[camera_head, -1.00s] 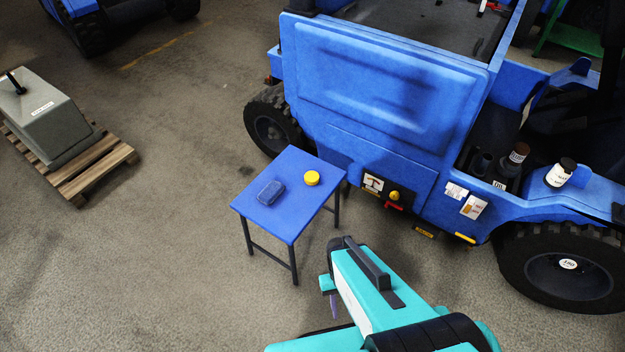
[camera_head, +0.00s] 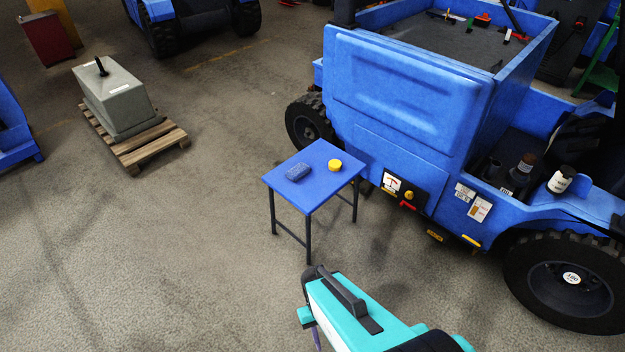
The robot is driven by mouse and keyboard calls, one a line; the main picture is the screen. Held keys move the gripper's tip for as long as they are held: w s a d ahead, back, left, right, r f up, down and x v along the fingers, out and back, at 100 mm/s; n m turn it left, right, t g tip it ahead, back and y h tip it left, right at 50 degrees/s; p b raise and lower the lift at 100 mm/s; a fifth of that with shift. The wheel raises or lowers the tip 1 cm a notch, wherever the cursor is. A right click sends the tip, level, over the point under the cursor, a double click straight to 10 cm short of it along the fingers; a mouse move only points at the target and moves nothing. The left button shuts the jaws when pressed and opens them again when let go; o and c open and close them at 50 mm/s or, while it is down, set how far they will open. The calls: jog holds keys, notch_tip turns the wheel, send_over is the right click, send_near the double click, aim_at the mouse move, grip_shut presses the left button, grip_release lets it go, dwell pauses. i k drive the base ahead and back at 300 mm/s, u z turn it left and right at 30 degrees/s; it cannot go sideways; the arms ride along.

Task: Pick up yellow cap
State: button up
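The yellow cap (camera_head: 335,165) is a small round disc lying on a small blue table (camera_head: 318,182), near its right side. A dark blue block-like object (camera_head: 298,172) lies on the same table, left of the cap and apart from it. My teal and black arm reaches in from the bottom of the view, in front of the table and well short of the cap. The gripper's fingertips do not show clearly, so I cannot tell their state. Nothing touches the cap.
A blue vehicle (camera_head: 405,105) stands right behind the table, with bottles (camera_head: 561,179) on its side. A grey counterweight (camera_head: 118,97) sits on a wooden pallet (camera_head: 160,150) at the left. The floor left of and before the table is clear.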

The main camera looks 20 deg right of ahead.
aim_at(335, 165)
jog(key=u, duration=0.1)
jog(key=k, duration=0.65)
jog(key=u, duration=0.85)
jog(key=i, duration=2.4)
jog(key=z, duration=0.95)
jog(key=i, duration=0.75)
jog(key=z, duration=0.3)
